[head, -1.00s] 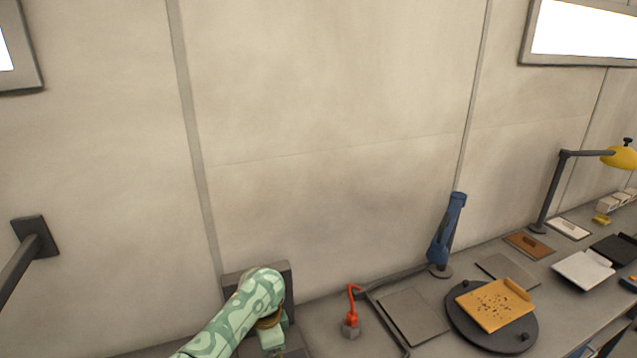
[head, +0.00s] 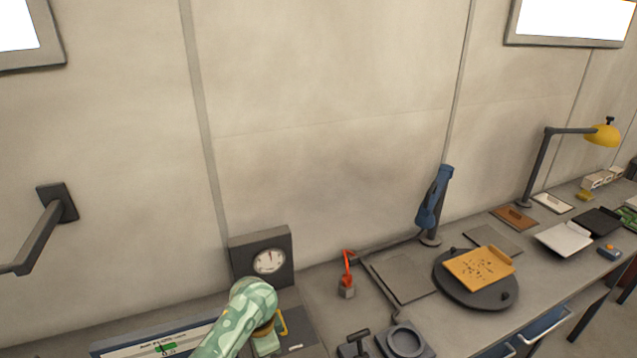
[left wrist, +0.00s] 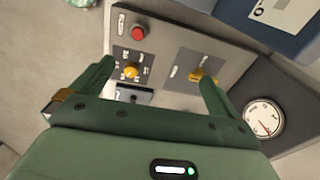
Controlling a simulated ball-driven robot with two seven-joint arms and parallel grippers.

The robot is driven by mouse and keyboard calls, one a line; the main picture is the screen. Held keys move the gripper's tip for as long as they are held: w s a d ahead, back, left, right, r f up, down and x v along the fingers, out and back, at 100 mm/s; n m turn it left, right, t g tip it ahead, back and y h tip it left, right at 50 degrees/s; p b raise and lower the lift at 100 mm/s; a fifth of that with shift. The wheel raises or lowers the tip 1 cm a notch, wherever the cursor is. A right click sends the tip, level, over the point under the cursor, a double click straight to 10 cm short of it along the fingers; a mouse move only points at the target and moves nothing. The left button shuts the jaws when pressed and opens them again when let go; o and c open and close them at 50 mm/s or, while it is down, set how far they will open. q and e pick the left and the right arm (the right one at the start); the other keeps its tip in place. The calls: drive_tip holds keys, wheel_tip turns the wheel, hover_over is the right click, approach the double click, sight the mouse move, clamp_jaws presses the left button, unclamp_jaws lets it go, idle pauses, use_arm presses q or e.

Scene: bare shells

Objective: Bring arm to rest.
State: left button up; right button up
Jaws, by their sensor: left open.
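My left arm, green with a pale pattern, comes up from the bottom of the head view, with its wrist and the top of its gripper (head: 266,340) low in front of the dial box; its fingertips are not clear there. In the left wrist view the left gripper (left wrist: 155,82) has its two green fingers wide apart with nothing held between them. Beyond the fingers is a grey control panel (left wrist: 160,45) with a red button (left wrist: 138,32) and yellow knobs (left wrist: 131,70). I cannot tell whether a finger touches it. My right arm is not in view.
A grey box with a round dial (head: 269,261) stands against the wall. A red hooked tool (head: 347,272), a dark turntable (head: 452,290) with an orange plate (head: 480,267), and a yellow lamp (head: 603,134) stand along the bench to the right. A bracket (head: 45,225) juts from the left wall.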

use_arm(q)
drive_tip(key=s+a+r+n+t+y, duration=0.25)
drive_tip(key=s+a+r, duration=0.25)
drive_tip(key=s+a, duration=0.55)
drive_tip(key=s+a+r+n+t+y, duration=0.3)
drive_tip(key=s+a+r, duration=0.35)
drive_tip(key=s, duration=0.75)
drive_tip(key=s+d+f+g+h+b, duration=0.15)
drive_tip(key=f+b, duration=0.45)
drive_tip(key=f, duration=1.4)
drive_tip(key=s+d+f+g+h+b, duration=0.1)
drive_tip(key=s+d+f+h+b, duration=0.35)
drive_tip(key=f, duration=1.45)
drive_tip(key=s+a+f+n+g+b, duration=0.1)
drive_tip(key=s+f+b, duration=0.4)
drive_tip(key=s+f, duration=0.3)
drive_tip(key=s+a+f+n+g+b, duration=0.1)
drive_tip(key=s+f+b, duration=0.5)
drive_tip(key=f, duration=1.1)
drive_tip(key=s+n+g, duration=0.1)
drive_tip(key=s, duration=0.2)
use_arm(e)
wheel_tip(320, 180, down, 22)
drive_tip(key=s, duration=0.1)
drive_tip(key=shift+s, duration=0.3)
use_arm(q)
drive_tip(key=shift+n+y, duration=0.25)
